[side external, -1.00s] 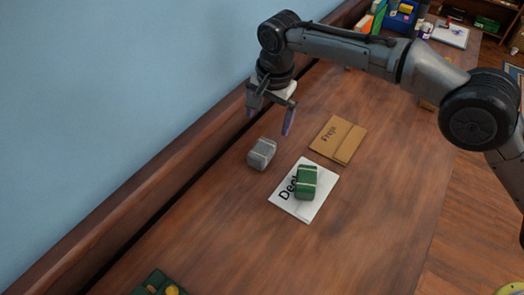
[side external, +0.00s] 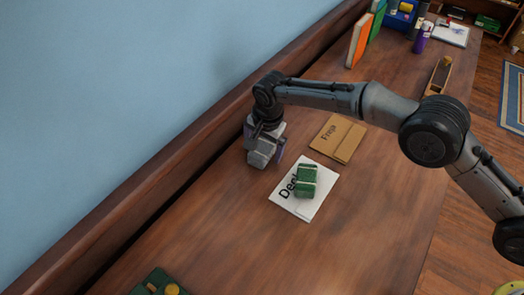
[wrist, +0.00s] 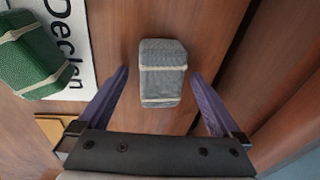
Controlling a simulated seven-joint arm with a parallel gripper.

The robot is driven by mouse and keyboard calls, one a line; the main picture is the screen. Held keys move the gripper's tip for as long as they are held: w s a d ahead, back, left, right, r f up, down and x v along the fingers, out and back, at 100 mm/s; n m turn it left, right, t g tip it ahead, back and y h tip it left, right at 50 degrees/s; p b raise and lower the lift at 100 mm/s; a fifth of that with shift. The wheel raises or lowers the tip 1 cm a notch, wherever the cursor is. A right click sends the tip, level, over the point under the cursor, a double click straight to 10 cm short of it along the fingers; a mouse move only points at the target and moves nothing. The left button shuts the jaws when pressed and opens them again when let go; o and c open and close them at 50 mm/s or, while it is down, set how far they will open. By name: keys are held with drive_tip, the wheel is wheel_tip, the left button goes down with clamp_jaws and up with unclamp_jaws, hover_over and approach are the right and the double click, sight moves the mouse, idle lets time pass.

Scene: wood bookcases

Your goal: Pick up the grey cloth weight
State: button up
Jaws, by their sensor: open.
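The grey cloth weight (wrist: 164,73) is a small block with pale bands around it. In the wrist view it lies between my two purple fingertips, with gaps on both sides. My gripper (wrist: 162,82) is open around it. In the side external view the grey cloth weight (side external: 262,152) sits on the wooden surface near the wall, partly hidden under my gripper (side external: 264,155). I cannot tell from these views exactly how low the fingers are beside it.
A green banded weight (side external: 306,181) lies on a white "Declan" paper (side external: 290,204) just right of the grey one. A brown "Freja" folder (side external: 338,138) lies behind. A raised wooden ledge (side external: 180,178) runs along the wall.

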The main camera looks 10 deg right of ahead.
drive_tip(key=shift+w+f, duration=0.1)
drive_tip(key=shift+f, duration=0.15)
drive_tip(key=shift+c, duration=0.3)
clamp_jaws()
drive_tip(key=shift+r, duration=0.15)
